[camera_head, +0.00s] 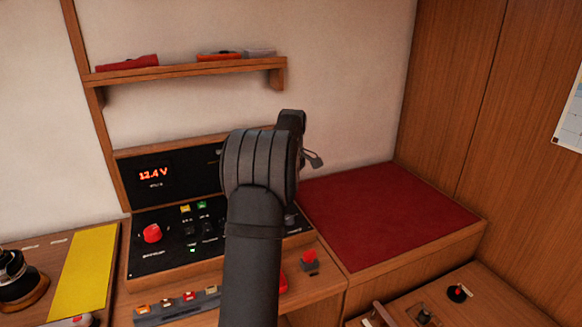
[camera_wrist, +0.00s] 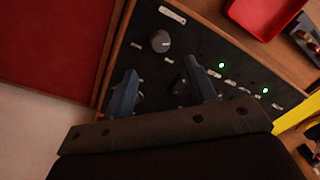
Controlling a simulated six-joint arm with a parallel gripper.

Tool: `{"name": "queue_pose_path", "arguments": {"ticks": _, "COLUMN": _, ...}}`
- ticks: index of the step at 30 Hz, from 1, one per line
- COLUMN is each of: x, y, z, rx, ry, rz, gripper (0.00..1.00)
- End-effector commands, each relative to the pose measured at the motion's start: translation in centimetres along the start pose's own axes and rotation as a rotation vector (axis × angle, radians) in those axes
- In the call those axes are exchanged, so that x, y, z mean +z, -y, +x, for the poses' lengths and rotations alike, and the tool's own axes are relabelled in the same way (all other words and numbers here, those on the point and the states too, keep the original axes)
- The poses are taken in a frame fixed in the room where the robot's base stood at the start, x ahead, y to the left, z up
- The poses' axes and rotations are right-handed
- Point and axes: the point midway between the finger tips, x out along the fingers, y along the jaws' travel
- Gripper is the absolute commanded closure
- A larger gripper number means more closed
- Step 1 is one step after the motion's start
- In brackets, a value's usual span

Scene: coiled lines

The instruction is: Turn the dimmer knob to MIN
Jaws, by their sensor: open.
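The dimmer knob appears to be the round dark grey knob (camera_wrist: 160,41) on the black panel (camera_wrist: 225,50) in the wrist view. Its pointer direction is too small to read. A pale label (camera_wrist: 172,14) lies beside it. My gripper (camera_wrist: 160,65) is open and empty, its two blue-grey fingers apart with the knob beyond the gap between their tips. No contact with the knob shows. In the head view my arm hides much of the right part of the panel (camera_head: 140,262); a dark knob (camera_head: 290,218) shows partly at its right end.
A red rotary switch (camera_head: 152,233), small switches and green lights share the panel, below a 12.4 V display (camera_head: 153,174). A red cushion (camera_head: 390,215) lies to the right. A red tray (camera_wrist: 262,15) is near the panel edge. A shelf (camera_head: 190,72) hangs above.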

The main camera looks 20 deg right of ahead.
Motion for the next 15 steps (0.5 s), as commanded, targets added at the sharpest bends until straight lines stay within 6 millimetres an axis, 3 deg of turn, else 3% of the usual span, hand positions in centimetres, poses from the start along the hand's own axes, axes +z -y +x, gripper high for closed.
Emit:
{"name": "queue_pose_path", "arguments": {"ticks": 6, "x": 0.0, "y": -0.1, "z": -5.1, "rx": 0.003, "ry": -0.001, "rz": 0.0, "gripper": 0.48}}
{"name": "queue_pose_path", "arguments": {"ticks": 15, "x": 0.0, "y": 0.0, "z": -8.2, "rx": 0.001, "ry": 0.0, "rz": 0.0, "gripper": 0.48}}
